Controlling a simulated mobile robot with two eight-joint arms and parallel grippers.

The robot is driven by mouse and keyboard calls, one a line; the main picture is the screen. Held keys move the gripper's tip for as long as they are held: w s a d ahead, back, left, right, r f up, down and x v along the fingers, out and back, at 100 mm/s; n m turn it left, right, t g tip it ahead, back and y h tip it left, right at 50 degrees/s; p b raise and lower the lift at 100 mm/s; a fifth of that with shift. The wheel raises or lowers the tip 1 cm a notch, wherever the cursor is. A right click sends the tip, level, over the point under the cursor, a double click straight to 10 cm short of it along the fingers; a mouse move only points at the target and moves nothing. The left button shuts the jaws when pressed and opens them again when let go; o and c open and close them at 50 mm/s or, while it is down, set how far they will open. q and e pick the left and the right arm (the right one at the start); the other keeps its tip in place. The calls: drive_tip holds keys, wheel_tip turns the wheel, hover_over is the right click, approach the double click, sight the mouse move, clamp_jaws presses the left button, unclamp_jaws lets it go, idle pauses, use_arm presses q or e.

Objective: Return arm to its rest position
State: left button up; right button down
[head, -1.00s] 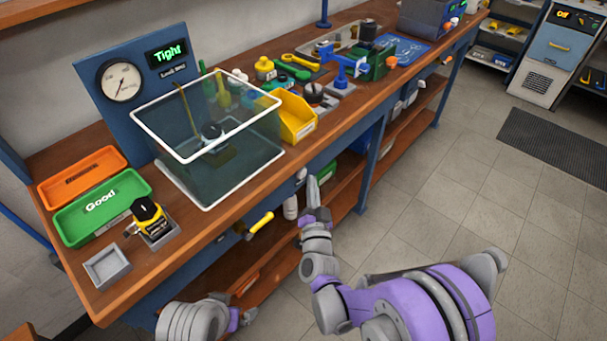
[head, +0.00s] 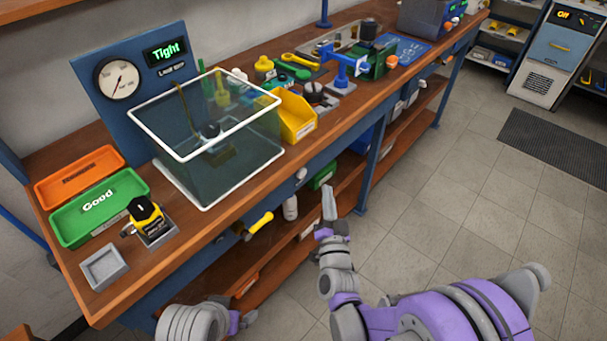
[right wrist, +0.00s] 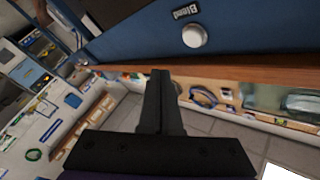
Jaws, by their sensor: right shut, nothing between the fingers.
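My right gripper (head: 328,203) is shut and empty. In the head view it hangs in front of the workbench (head: 330,125), below the level of its top and beside the lower shelf. In the right wrist view its shut fingers (right wrist: 160,100) point toward the bench's blue front, where a white knob (right wrist: 194,36) sits beside a label. Part of my left arm (head: 195,322) shows at the bottom of the head view, but its gripper cannot be made out.
On the bench stand a clear tank (head: 225,150), a yellow bin (head: 296,117), a green tray (head: 75,222), an orange tray (head: 60,185) and a black-and-yellow regulator (head: 145,212) in a grey holder. A yellow handle (head: 260,222) juts from the bench front.

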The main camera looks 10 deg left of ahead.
idle(0.5)
drive_tip(key=s+d+f+n+g+h, duration=0.1)
drive_tip(key=s+d+f+n+g, duration=0.1)
drive_tip(key=s+d+g, duration=0.6)
drive_tip(key=s+d+f+n+g+h, duration=0.1)
drive_tip(key=s+d+f+n+g, duration=0.15)
drive_tip(key=s, duration=0.95)
drive_tip(key=s+d+f+n+g+h, duration=0.1)
drive_tip(key=s+d+f+g, duration=0.1)
drive_tip(key=s+d+g, duration=0.55)
use_arm(q)
wheel_tip(320, 180, up, 19)
drive_tip(key=w+p, duration=0.2)
drive_tip(key=p, duration=1.5)
drive_tip(key=shift+t, duration=0.4)
use_arm(e)
wheel_tip(320, 180, up, 20)
drive_tip(key=a+t, duration=0.1)
drive_tip(key=t, duration=0.3)
drive_tip(key=shift+w+a+f, duration=0.2)
drive_tip(key=shift+w, duration=0.15)
use_arm(q)
drive_tip(key=shift+s, duration=0.15)
use_arm(e)
drive_tip(key=shift+s, duration=0.15)
